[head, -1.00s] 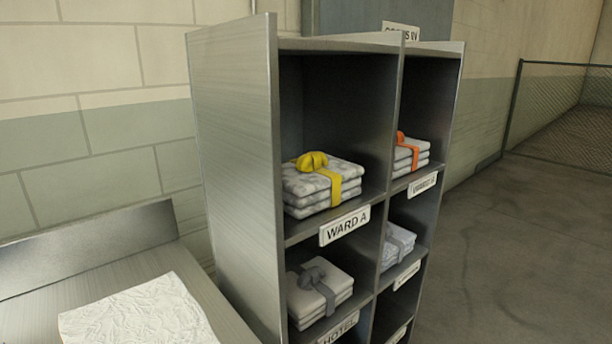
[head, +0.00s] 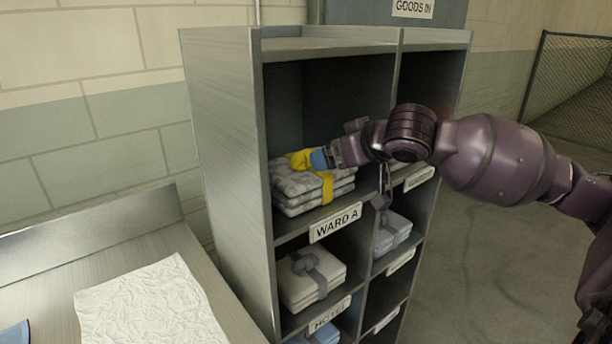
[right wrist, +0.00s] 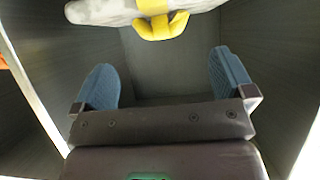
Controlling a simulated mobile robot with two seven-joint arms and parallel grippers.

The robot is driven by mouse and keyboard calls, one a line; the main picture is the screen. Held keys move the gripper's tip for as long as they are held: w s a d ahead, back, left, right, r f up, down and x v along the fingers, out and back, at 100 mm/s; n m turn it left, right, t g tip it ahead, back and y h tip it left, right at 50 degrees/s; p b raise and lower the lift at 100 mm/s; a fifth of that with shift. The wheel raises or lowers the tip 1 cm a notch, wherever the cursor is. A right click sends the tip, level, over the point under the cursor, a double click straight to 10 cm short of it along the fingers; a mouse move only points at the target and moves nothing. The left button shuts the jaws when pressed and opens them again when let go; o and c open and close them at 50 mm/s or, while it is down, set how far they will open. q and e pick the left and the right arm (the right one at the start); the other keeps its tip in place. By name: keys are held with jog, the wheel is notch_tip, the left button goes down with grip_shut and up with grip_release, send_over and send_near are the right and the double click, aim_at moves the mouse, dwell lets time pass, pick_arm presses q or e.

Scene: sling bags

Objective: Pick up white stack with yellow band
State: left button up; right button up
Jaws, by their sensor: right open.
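The white stack with the yellow band (head: 296,194) lies in the upper left compartment above the WARD A label, its yellow knot on top. In the right wrist view the yellow knot (right wrist: 160,26) and part of the stack show at the top edge, beyond my fingers. My right gripper (right wrist: 165,82) is open, its two blue fingers apart with nothing between them. In the head view my right gripper (head: 320,158) reaches in from the right, with a blue finger close beside the knot. Whether it touches the knot I cannot tell. My left gripper is not in view.
The metal shelf unit (head: 222,150) has side walls and a divider close around my right gripper. A white stack with a grey band (head: 312,275) lies below. A metal table (head: 110,255) with a crumpled white sheet (head: 150,310) stands at left. A blue piece shows at bottom left.

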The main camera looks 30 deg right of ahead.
aim_at(308, 151)
jog(key=shift+w+r+p+x, duration=0.25)
jog(key=shift+r+x, duration=0.1)
jog(key=shift+x, duration=1.35)
jog(key=shift+w+r+p+x, duration=0.1)
jog(key=shift+r+p+x, duration=0.2)
jog(key=shift+x, duration=1.4)
jog(key=shift+w+r+p+x, duration=0.2)
jog(key=shift+r+x, duration=0.15)
jog(key=shift+x, duration=1.35)
jog(key=shift+c, duration=0.5)
jog(key=c, duration=1.6)
